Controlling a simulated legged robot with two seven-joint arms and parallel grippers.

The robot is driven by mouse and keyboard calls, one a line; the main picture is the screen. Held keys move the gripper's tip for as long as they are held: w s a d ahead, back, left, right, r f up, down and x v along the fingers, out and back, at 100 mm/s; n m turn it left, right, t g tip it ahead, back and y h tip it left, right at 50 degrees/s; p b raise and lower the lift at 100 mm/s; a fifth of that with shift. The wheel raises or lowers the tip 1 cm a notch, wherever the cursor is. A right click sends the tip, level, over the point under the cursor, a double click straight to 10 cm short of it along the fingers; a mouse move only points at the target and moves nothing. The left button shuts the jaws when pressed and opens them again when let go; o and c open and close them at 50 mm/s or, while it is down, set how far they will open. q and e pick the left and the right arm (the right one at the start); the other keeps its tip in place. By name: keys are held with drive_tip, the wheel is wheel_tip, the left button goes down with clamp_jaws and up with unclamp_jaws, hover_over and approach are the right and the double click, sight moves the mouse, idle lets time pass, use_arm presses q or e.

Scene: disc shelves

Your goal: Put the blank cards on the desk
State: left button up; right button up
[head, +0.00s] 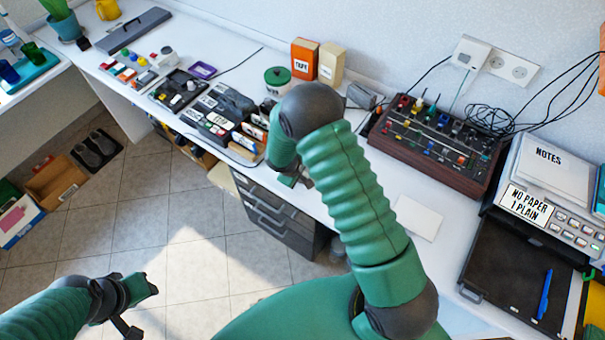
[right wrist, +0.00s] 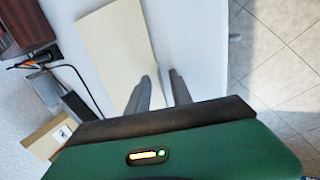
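A pale blank card (head: 417,218) lies flat on the white desk (head: 362,200), in front of the brown console. A cream card, which looks like the same one, shows in the right wrist view (right wrist: 112,45), beyond my right fingertips and partly behind the left finger. My right gripper (right wrist: 160,76) has its fingers apart, with nothing clearly between them. In the head view my right arm reaches over the desk and its gripper (head: 292,181) is mostly hidden, left of the card. My left gripper (head: 138,306) is open and empty above the floor, away from the desk.
The brown console (head: 437,143) with cables stands behind the card. A black tray (head: 520,270) with a blue pen is to the right, below a notes stack (head: 548,170). Black organisers (head: 220,115) fill the left. Drawers (head: 280,222) stand under the desk.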

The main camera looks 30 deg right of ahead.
drive_tip(key=shift+a+r, duration=0.1)
drive_tip(key=shift+a, duration=0.05)
drive_tip(key=shift+a+r, duration=0.15)
drive_tip(key=shift+r, duration=0.15)
drive_tip(key=p+v, duration=0.1)
drive_tip(key=v, duration=1.1)
drive_tip(key=s+a+r+m+y, duration=0.2)
drive_tip(key=s+a+r, duration=0.1)
drive_tip(key=s, duration=0.4)
drive_tip(key=s+a+r+m+y, duration=0.2)
drive_tip(key=s+a+r, duration=0.1)
drive_tip(key=s, duration=0.4)
drive_tip(key=shift+a+r+m+t+y, duration=0.3)
drive_tip(key=shift+r+t, duration=0.1)
drive_tip(key=shift+r, duration=0.5)
